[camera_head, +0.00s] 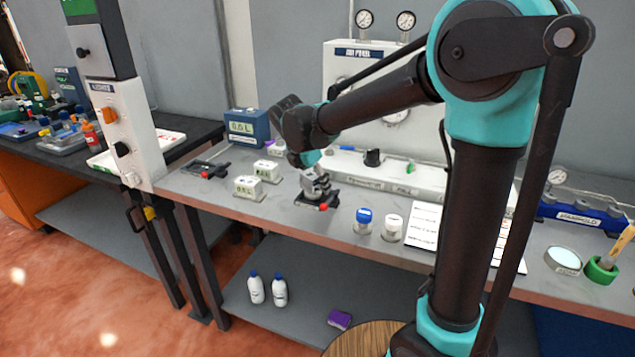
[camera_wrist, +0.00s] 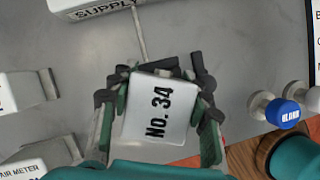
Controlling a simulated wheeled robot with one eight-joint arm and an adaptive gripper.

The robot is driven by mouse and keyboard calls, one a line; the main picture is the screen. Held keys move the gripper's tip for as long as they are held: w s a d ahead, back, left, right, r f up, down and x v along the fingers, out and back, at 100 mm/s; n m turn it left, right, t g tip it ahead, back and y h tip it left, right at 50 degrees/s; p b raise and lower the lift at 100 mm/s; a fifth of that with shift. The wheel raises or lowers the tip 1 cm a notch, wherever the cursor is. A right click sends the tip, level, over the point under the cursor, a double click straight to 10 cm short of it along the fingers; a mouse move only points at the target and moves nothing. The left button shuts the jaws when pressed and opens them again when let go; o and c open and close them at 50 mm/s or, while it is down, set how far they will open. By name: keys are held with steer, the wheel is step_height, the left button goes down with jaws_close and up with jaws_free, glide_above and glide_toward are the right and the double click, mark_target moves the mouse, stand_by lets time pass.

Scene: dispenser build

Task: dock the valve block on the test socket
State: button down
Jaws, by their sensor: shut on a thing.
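My gripper (camera_head: 315,182) is low over the bench near its front edge. The block (camera_head: 312,178) is partly hidden by the fingers in the head view. A dark fixture with a red knob (camera_head: 317,204) lies directly below or around the block's base; I take it to be the test socket. Whether the block touches it or is seated cannot be told.
Two white labelled blocks (camera_head: 248,188) and another dark fixture (camera_head: 206,169) stand to the left. A supply box (camera_wrist: 92,8) with a thin line lies behind.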

mark_target(312, 173)
steer(key=shift+f, duration=0.45)
steer(key=c, duration=1)
jaws_free()
steer(key=shift+v, duration=5.5)
steer(key=shift+f, duration=0.1)
